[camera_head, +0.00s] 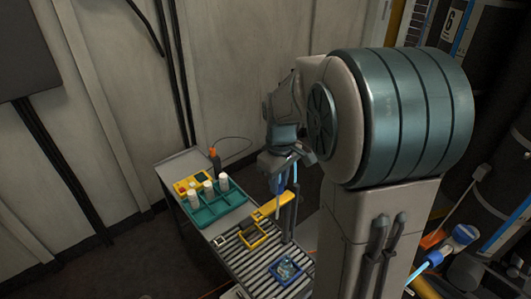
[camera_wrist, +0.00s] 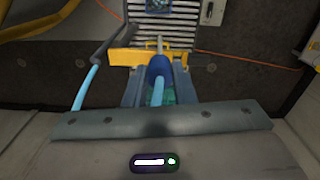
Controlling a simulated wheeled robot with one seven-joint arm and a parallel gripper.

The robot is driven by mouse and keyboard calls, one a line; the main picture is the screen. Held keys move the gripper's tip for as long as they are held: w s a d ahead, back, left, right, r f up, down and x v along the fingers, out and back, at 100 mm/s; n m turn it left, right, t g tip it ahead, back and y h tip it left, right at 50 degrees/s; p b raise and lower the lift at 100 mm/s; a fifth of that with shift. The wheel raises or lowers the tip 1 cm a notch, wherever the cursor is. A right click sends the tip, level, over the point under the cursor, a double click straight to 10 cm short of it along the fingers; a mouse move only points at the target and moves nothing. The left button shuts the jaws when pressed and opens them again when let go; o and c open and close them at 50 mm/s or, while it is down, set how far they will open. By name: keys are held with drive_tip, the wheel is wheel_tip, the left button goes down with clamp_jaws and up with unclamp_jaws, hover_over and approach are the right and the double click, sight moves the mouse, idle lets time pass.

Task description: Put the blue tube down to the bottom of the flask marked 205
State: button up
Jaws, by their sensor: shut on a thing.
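My gripper (camera_head: 282,160) hangs above the roller table in the head view. In the wrist view my gripper (camera_wrist: 160,88) is shut on the blue tube (camera_wrist: 157,70), which has a dark blue collar and a pale rod reaching away toward the rollers. The tube (camera_head: 277,186) points down below the gripper in the head view. A small clear bluish vessel (camera_head: 287,269) sits on the rollers at the near end, apart from the tube, and its blue edge shows at the top of the wrist view (camera_wrist: 158,5). No number 205 is readable, so I cannot tell which flask is marked.
A teal tray (camera_head: 207,219) with several white bottles stands at the table's far end, beside a yellow box (camera_head: 186,185) and an orange-topped object (camera_head: 213,155). A yellow bracket (camera_head: 272,207) and yellow-framed holder (camera_head: 250,240) lie along the rollers (camera_head: 257,269). A wall stands behind.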

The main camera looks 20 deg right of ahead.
drive_tip(key=s+d+f+b, duration=0.1)
drive_tip(key=s+f+b, duration=0.1)
drive_tip(key=f, duration=0.5)
drive_tip(key=s+d+f+b, duration=0.1)
drive_tip(key=s+f+b, duration=0.1)
drive_tip(key=f, duration=0.6)
drive_tip(key=shift+s+d+b, duration=0.2)
drive_tip(key=shift+b, duration=0.65)
drive_tip(key=shift+f, duration=0.25)
drive_tip(key=shift+f+b, duration=0.1)
drive_tip(key=shift+b, duration=0.25)
drive_tip(key=shift+f+b, duration=0.8)
drive_tip(key=shift+f, duration=0.25)
drive_tip(key=shift+f+b, duration=1.55)
drive_tip(key=shift+f, duration=0.3)
